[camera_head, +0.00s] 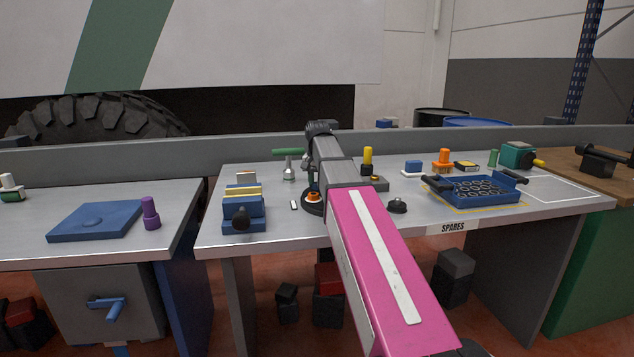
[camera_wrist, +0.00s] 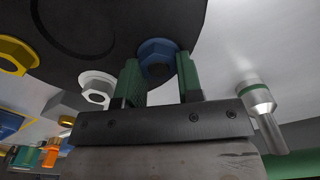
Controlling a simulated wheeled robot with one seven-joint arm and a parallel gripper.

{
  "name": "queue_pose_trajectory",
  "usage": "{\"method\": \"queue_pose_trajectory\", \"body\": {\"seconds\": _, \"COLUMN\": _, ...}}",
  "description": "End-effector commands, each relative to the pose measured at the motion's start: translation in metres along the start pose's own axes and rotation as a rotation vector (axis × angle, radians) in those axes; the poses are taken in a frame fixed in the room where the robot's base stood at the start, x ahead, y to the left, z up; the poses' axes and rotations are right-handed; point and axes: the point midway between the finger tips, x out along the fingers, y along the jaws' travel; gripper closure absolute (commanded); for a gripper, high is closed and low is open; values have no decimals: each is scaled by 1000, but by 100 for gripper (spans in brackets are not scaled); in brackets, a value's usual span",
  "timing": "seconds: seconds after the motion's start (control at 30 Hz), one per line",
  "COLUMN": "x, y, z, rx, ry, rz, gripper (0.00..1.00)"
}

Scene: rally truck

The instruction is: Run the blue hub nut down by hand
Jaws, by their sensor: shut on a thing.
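The blue hub nut (camera_wrist: 157,56) shows in the wrist view at the dark round hub face (camera_wrist: 100,25). My gripper (camera_wrist: 159,78) has its two green-padded fingers on either side of the nut, shut on it. In the head view my arm reaches over the spares bench to the dark hub (camera_head: 313,207), and my arm hides the blue nut and my fingertips. An orange nut (camera_head: 314,196) shows beside my arm there. A pale nut (camera_wrist: 97,88) and a yellow nut (camera_wrist: 14,56) show in the wrist view.
A green-handled tool (camera_head: 288,166) stands just left of my wrist; its silver body (camera_wrist: 257,104) is close in the wrist view. A blue rack (camera_head: 243,207) is left, a black knob (camera_head: 397,206) right. A blue tray (camera_head: 480,194) lies farther right.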

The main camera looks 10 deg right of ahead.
Motion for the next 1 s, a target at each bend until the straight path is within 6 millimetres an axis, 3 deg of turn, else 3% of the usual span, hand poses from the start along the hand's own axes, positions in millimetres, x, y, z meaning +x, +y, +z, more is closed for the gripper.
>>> {"method": "queue_pose_trajectory", "body": {"seconds": 0.37, "x": -1, "y": 1, "z": 0, "rx": 137, "ry": 1, "rz": 0, "gripper": 90}}
{"method": "queue_pose_trajectory", "body": {"seconds": 0.87, "x": -2, "y": 1, "z": -1, "rx": 151, "ry": 2, "rz": -1, "gripper": 90}}
{"method": "queue_pose_trajectory", "body": {"seconds": 0.9, "x": -2, "y": 1, "z": -1, "rx": 151, "ry": 2, "rz": -1, "gripper": 53}}
{"method": "queue_pose_trajectory", "body": {"seconds": 0.93, "x": -2, "y": 1, "z": -1, "rx": 151, "ry": 2, "rz": -1, "gripper": 43}}
{"method": "queue_pose_trajectory", "body": {"seconds": 1.0, "x": -1, "y": 1, "z": -1, "rx": 151, "ry": 1, "rz": -1, "gripper": 40}}
